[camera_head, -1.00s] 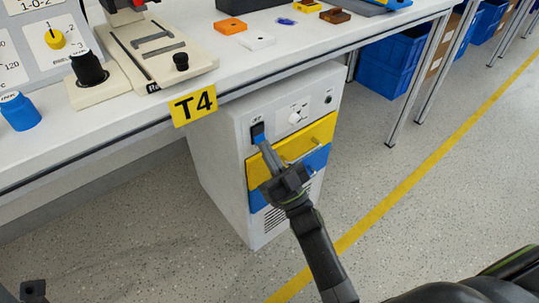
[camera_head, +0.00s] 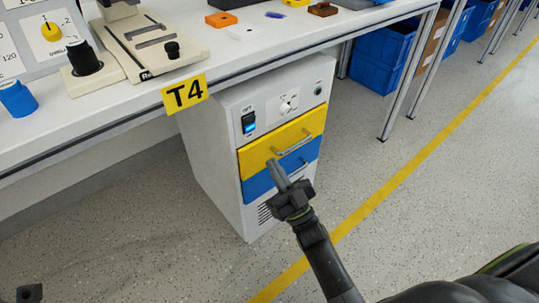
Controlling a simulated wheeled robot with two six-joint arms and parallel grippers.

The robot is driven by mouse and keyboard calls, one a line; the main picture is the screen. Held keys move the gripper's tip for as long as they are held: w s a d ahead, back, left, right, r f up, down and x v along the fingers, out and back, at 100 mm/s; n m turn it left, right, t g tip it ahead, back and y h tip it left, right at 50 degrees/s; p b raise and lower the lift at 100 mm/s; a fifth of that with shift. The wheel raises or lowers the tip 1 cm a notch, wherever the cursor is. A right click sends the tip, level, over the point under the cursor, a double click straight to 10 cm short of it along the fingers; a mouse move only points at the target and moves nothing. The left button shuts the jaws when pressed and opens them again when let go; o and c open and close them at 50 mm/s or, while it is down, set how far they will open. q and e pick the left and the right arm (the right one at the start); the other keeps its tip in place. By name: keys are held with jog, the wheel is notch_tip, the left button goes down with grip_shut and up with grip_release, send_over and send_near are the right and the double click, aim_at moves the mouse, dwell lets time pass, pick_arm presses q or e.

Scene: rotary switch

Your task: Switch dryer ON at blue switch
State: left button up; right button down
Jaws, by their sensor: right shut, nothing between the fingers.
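The dryer (camera_head: 215,165) is a white cabinet under the table, with a yellow drawer (camera_head: 258,156) above a blue drawer (camera_head: 256,187). The blue switch (camera_head: 249,123) is at the upper left of its front panel, and its lower part glows blue. My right gripper (camera_head: 275,168) is shut and empty, in front of the drawers, below and right of the switch and apart from it. A dark part at the bottom left edge may be my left gripper (camera_head: 29,293); its jaws cannot be made out.
A white knob (camera_head: 287,107) and a small dark button (camera_head: 318,90) sit right of the switch. The drawer handle (camera_head: 294,145) sticks out near my gripper. The table edge with the T4 sign (camera_head: 186,94) overhangs above. Blue crates (camera_head: 382,58) stand behind right. The floor ahead is clear.

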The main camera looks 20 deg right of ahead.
jog(key=v, duration=0.3)
jog(key=f+v, duration=0.1)
jog(key=v, duration=0.1)
jog(key=shift+w+a, duration=0.1)
jog(key=shift+w, duration=0.15)
jog(key=shift+r, duration=0.1)
